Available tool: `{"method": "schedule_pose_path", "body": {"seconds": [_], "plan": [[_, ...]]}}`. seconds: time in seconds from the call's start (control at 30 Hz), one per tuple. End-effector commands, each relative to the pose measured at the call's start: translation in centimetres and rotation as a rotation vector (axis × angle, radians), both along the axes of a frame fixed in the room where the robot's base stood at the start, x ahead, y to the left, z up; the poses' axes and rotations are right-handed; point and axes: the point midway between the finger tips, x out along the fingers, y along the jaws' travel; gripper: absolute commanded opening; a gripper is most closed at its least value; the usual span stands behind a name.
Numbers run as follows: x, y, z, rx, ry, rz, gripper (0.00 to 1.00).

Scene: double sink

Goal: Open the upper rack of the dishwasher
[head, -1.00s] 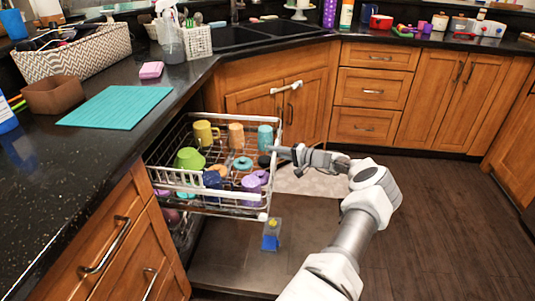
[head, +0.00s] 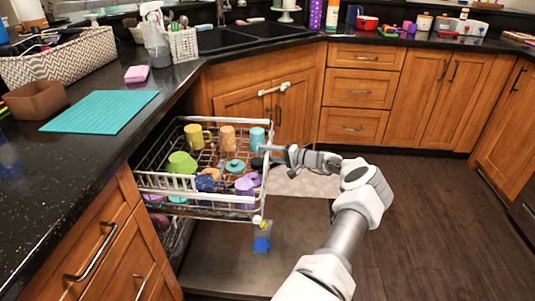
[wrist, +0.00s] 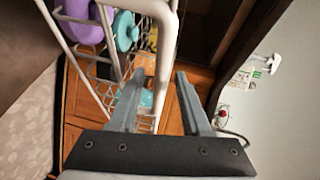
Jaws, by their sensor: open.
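The upper rack (head: 160,182) of the dishwasher is a white and grey wire basket. It stands out from under the counter, holding several coloured mugs (head: 195,136) and lids. The dishwasher door (head: 215,262) lies folded down flat below it. My gripper (head: 272,150) is at the rack's right side, near its front rail. In the wrist view, the fingers of my gripper (wrist: 160,92) are apart, and the rack's white rail (wrist: 164,50) runs down between them, nearer the left finger. I cannot tell whether that finger touches the rail.
A lower rack (head: 176,242) sits partly hidden beneath. A blue object (head: 262,244) is on the open door. The counter (head: 40,180) is at left, with a teal mat (head: 100,111). Wooden cabinets (head: 355,92) stand behind. The dark floor (head: 420,220) at right is clear.

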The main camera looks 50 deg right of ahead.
Motion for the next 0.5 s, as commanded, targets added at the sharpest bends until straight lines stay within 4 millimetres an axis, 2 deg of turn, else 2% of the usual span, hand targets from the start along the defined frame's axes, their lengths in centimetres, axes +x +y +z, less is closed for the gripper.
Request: {"method": "schedule_pose_path", "body": {"seconds": [0.17,0.27,0.5], "plan": [[-0.4,0.0,0.1,0.0,0.0,0.0,0.48],[-1.5,-0.2,0.4,0.0,0.001,0.0,0.48],[-6.8,-1.0,1.6,-0.001,0.002,-0.003,0.48]]}}
